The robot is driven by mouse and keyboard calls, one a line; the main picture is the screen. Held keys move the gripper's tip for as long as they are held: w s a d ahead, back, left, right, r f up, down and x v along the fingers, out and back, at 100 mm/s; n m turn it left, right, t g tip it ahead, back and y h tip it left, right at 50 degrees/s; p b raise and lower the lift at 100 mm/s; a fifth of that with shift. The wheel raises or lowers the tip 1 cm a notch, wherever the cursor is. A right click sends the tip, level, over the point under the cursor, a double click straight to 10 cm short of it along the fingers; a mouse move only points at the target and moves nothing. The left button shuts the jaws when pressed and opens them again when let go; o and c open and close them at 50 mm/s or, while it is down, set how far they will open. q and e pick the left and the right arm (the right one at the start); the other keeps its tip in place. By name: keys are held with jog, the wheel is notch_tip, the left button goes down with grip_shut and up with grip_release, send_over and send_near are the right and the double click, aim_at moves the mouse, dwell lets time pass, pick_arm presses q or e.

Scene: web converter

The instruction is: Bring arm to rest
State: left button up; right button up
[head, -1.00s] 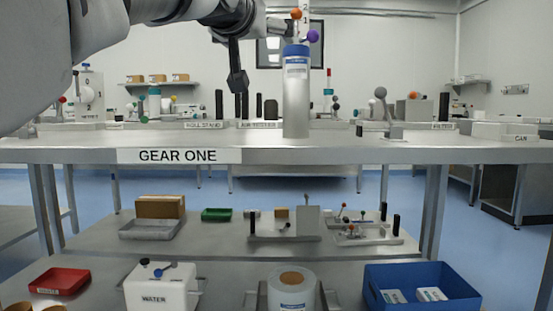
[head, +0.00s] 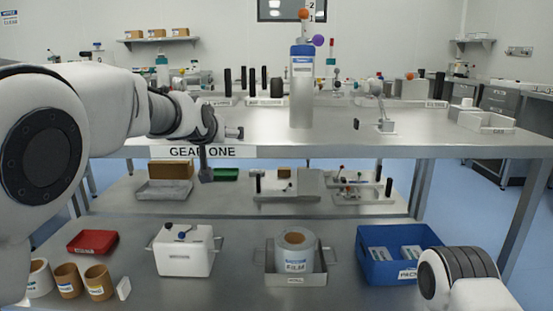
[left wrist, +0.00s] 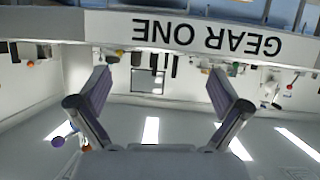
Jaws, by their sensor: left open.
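My left arm (head: 110,105) comes in from the left and reaches forward to the table's front edge, near the GEAR ONE label (head: 203,152). My left gripper (left wrist: 162,88) is open and empty in the left wrist view, its two fingers spread apart. That view is upside down, with the GEAR ONE label above the fingers. In the head view only part of the gripper's dark hardware (head: 205,170) shows, in front of the label. Part of my right arm (head: 460,278) shows at the lower right; its gripper is out of view.
A tall blue-capped bottle (head: 302,95) stands on the upper table (head: 345,140). A lower shelf holds a red tray (head: 92,243), a white box (head: 184,255), a roll (head: 296,252) and a blue bin (head: 372,272). Blue floor is open at right.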

pick_arm(q)
jog(key=shift+a+f+g+p, duration=0.3)
jog(key=shift+a+f+p, duration=0.15)
jog(key=shift+f, duration=0.4)
jog(key=shift+a+f, duration=0.1)
jog(key=shift+f, duration=0.25)
pick_arm(e)
jog(key=shift+r, duration=0.9)
jog(key=shift+s, duration=0.1)
